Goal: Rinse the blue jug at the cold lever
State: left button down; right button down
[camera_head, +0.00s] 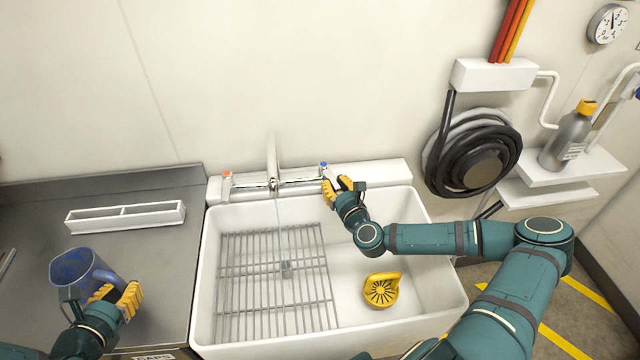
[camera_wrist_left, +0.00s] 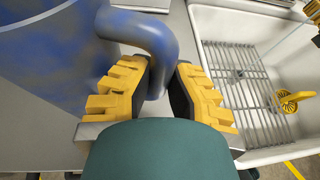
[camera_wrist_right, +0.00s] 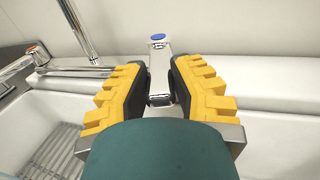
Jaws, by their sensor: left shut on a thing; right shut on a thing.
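The blue jug (camera_head: 76,268) is at the left, over the grey counter. My left gripper (camera_head: 122,297) is shut on its handle, which shows between the fingers in the left wrist view (camera_wrist_left: 160,45). The jug wall looks mottled blue and grey. My right gripper (camera_head: 340,184) is shut on the cold lever (camera_wrist_right: 159,65), which has a blue cap (camera_head: 323,165), at the right end of the tap. A thin stream of water (camera_head: 280,230) falls from the spout (camera_head: 272,160) into the sink. The jug is left of the stream, apart from it.
The white sink (camera_head: 435,270) holds a wire rack (camera_head: 240,290) and a yellow strainer-like piece (camera_head: 381,290). A red-capped lever (camera_head: 226,178) is at the tap's left end. A coiled black hose (camera_head: 470,150) hangs at right.

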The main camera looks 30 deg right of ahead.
jog(key=c, duration=0.8)
grip_release()
jog(key=s, duration=0.4)
jog(key=s+a, duration=0.1)
jog(key=s, duration=0.7)
jog(key=shift+a, duration=0.15)
